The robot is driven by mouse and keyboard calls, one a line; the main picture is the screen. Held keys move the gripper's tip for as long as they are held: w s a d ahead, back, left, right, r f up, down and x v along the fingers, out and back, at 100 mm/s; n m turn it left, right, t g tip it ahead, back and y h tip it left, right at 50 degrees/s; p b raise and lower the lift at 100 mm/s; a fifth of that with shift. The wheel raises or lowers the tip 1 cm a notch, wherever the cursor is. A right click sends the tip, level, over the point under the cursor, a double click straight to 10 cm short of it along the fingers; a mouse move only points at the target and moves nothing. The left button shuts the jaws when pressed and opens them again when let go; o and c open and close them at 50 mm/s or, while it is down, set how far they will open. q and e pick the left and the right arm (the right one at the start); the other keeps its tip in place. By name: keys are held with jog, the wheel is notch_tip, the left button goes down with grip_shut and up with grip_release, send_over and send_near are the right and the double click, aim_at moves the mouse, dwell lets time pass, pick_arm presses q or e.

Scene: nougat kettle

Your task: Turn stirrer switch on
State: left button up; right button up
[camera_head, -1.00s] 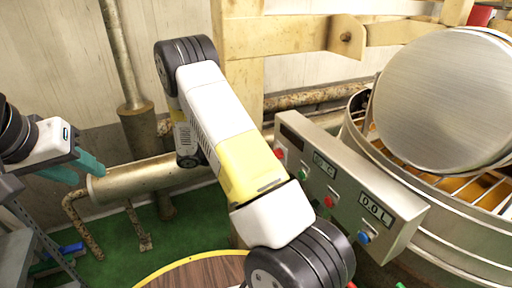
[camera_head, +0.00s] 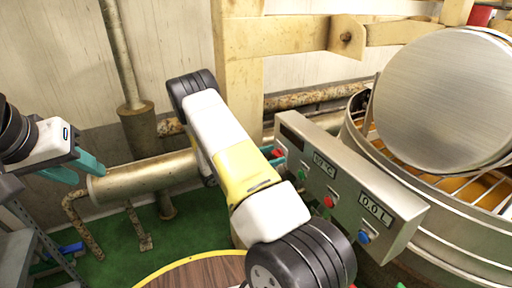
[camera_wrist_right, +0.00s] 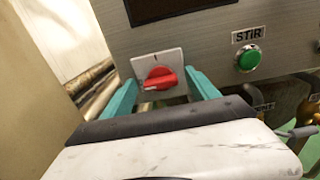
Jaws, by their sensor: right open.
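A red rotary switch (camera_wrist_right: 160,77) sits on a white plate on the grey control panel (camera_wrist_right: 205,40). Its handle lies roughly horizontal with its pale mark at the left, and a mark shows at the plate's top. My right gripper (camera_wrist_right: 163,82) is open, its teal fingers on either side of the switch; I cannot tell whether they touch it. A green button (camera_wrist_right: 248,58) under a "STIR" label is to the right. In the head view the red switch (camera_head: 278,153) is at the panel's left end, by my right fingertips. My left gripper (camera_head: 76,168) is open and empty at the far left.
The kettle (camera_head: 450,225) with its raised round lid (camera_head: 440,100) stands right of the panel. The panel carries displays and more buttons, including a blue one (camera_head: 362,238). A rusty pipe (camera_head: 140,180) and a beige post (camera_head: 240,60) are behind my right arm.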

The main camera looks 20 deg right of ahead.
jog(key=shift+d, duration=0.1)
jog(key=shift+c, duration=0.2)
jog(key=c, duration=1.3)
jog(key=shift+m, duration=0.3)
jog(key=m, duration=0.3)
jog(key=shift+m, duration=0.3)
jog(key=m, duration=0.4)
jog(key=shift+s+m, duration=0.1)
jog(key=shift+m, duration=0.2)
jog(key=m, duration=0.4)
jog(key=shift+f, duration=0.1)
jog(key=shift+f+m, duration=0.1)
jog(key=shift+m, duration=2.4)
